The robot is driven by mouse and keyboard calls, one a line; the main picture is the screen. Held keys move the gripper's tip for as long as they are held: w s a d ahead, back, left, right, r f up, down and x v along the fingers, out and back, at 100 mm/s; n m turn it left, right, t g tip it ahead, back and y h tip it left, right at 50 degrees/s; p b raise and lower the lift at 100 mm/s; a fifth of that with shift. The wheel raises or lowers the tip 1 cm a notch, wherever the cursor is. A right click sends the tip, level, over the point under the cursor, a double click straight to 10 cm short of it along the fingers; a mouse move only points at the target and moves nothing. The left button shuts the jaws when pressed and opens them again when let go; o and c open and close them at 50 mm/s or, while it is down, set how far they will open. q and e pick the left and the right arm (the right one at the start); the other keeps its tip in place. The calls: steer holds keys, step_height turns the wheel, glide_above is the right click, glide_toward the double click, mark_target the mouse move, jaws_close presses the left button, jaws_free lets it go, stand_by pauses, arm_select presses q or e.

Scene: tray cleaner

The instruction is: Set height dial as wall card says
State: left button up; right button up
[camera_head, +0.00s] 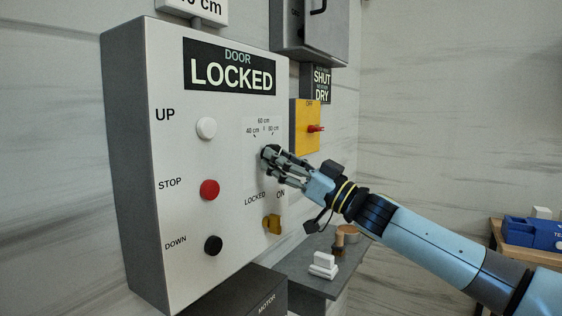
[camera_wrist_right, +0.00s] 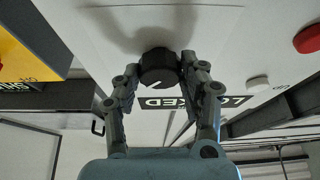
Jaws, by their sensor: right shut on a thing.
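The height dial (camera_wrist_right: 158,70) is a round black knob with a slanted white mark, centred in the right wrist view. In the head view it is mostly hidden behind my right gripper (camera_head: 273,156), below the printed labels 40 cm, 60 cm and 80 cm on the pale control panel (camera_head: 180,260). My right gripper is shut on the dial, with one finger on each side. Which label the mark faces I cannot tell. The wall card (camera_head: 205,8) is cut off at the top edge; only its end, "0 cm", shows. My left gripper is not in view.
The panel carries a white UP button (camera_head: 206,128), a red STOP button (camera_head: 209,190), a black DOWN button (camera_head: 213,246) and a yellow switch (camera_head: 272,224) below the dial. A yellow box (camera_head: 303,140) with a red handle is close on the right. A grey shelf (camera_head: 325,285) is below.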

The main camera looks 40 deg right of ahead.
steer(key=shift+w+d+r+n+g+y+b, duration=0.1)
steer(key=shift+n+g+y+b, duration=0.85)
steer(key=shift+n, duration=2.65)
steer(key=shift+d+r+n+g+y+p, duration=0.15)
steer(key=shift+n+g+y, duration=0.25)
steer(key=shift+n+g, duration=2.25)
steer(key=shift+w+d+r+n+g+y+b, duration=0.1)
steer(key=shift+n+g+y+b, duration=0.35)
steer(key=shift+n, duration=4.1)
steer(key=o, duration=1.2)
steer(key=shift+s, duration=0.1)
